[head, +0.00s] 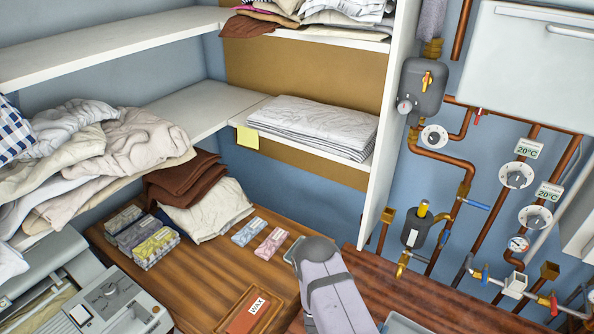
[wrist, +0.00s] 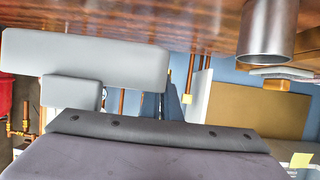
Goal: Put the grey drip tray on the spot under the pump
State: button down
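The pump (head: 416,230) is a dark grey body with a yellow top and a white label, on the pipework right of the shelf's end panel in the head view. The spot under it is not clear to see. A light grey, block-like thing shows at the bottom edge (head: 402,324), beside my arm. A light grey slab with a smaller block on it shows in the wrist view (wrist: 85,58); it may be the drip tray, but I cannot tell. A dark purple-grey part of mine with bolts fills the bottom of the wrist view. I cannot make out my fingertips or their opening.
The wooden counter (head: 215,262) holds a wax box (head: 255,310), small packets and folded cloths. Copper pipes with gauges and valves line the right wall. A silver cylinder (wrist: 268,32) shows in the wrist view, which looks upside down. The counter right of my arm looks mostly clear.

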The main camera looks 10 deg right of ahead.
jog(key=shift+s+f, duration=0.25)
jog(key=shift+s, duration=0.05)
jog(key=s+d+m+g, duration=0.1)
jog(key=s, duration=0.1)
jog(key=s+d+m+h, duration=0.1)
jog(key=s+d, duration=0.1)
jog(key=s+d+m+g+h, duration=0.1)
jog(key=s, duration=0.2)
jog(key=shift+s+d+g, duration=0.1)
jog(key=shift+d+g, duration=0.2)
jog(key=shift+d, duration=0.05)
jog(key=shift+s+d+r+m+g, duration=0.1)
jog(key=shift+s+r+m+g, duration=0.05)
jog(key=shift+r+m+g, duration=0.15)
jog(key=shift+r+g, duration=0.25)
jog(key=shift+g, duration=0.15)
jog(key=w+a+r+n+t, duration=0.1)
jog(key=w+a+r, duration=0.2)
jog(key=w+a, duration=0.2)
jog(key=w+a+r+n+t+y, duration=0.1)
jog(key=w+a+r, duration=0.2)
jog(key=a, duration=0.6)
jog(key=w+a+r+n+t+b, duration=0.1)
jog(key=w+a+r, duration=0.2)
jog(key=w+a, duration=0.4)
jog(key=shift+w+a+r+y, duration=0.15)
jog(key=shift+w+a+y, duration=0.2)
jog(key=shift+w, duration=0.15)
jog(key=shift+t, duration=0.3)
